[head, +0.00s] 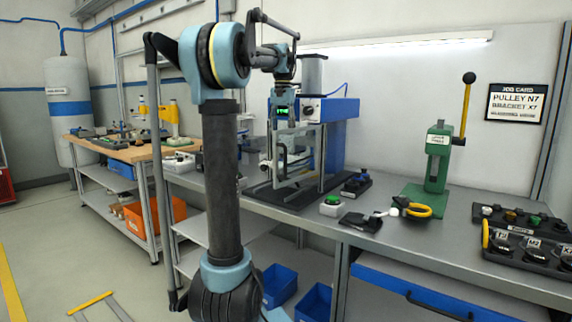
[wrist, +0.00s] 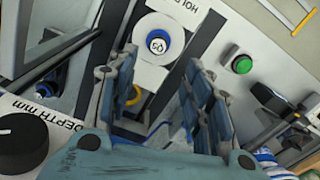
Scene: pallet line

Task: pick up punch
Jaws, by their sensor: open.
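My gripper (wrist: 158,88) is open in the wrist view, its two blue-grey fingers apart with nothing between them. In the head view my gripper (head: 279,158) hangs in front of the blue press (head: 342,125), near its clear guard. In the wrist view a short round piece with a blue ring and a white top marked with a number (wrist: 158,42) shows beyond the fingertips, on a white round face. I cannot tell whether this piece is the punch. No other thing is clearly a punch, and the gripper partly hides the press area in the head view.
A green button box (head: 331,206) stands right of the press. A green hand press (head: 437,160) with a yellow lever stands further right. Black holders (head: 528,252) with labelled pieces sit at the right bench edge. A black depth knob (wrist: 20,140) is close on the left.

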